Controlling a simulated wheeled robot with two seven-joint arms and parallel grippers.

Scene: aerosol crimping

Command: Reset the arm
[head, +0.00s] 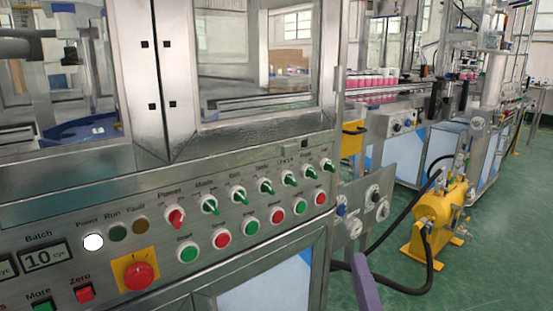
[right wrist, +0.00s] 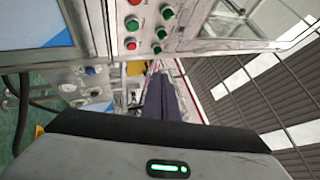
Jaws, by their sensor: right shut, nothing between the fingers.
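My right gripper (head: 361,265) shows in the head view only as a purple finger piece rising from the bottom edge, right of the machine's front. In the right wrist view its dark purple fingers (right wrist: 164,92) are together and empty, pointing away past the gripper body with a lit green light. The fingers appear clear of the control panel (head: 150,232); the exact gap cannot be told. My left gripper is not in view. The panel has a red emergency stop button (head: 139,277) on a yellow plate, a lit white lamp (head: 93,242) and a batch display (head: 47,257) reading 10.
Green-handled switches (head: 238,194) and round red and green buttons (head: 222,238) line the sloping panel. A side panel (head: 360,211) with knobs and black hoses (head: 388,283) is near my right gripper. A yellow cylinder unit (head: 433,215) stands on the open green floor.

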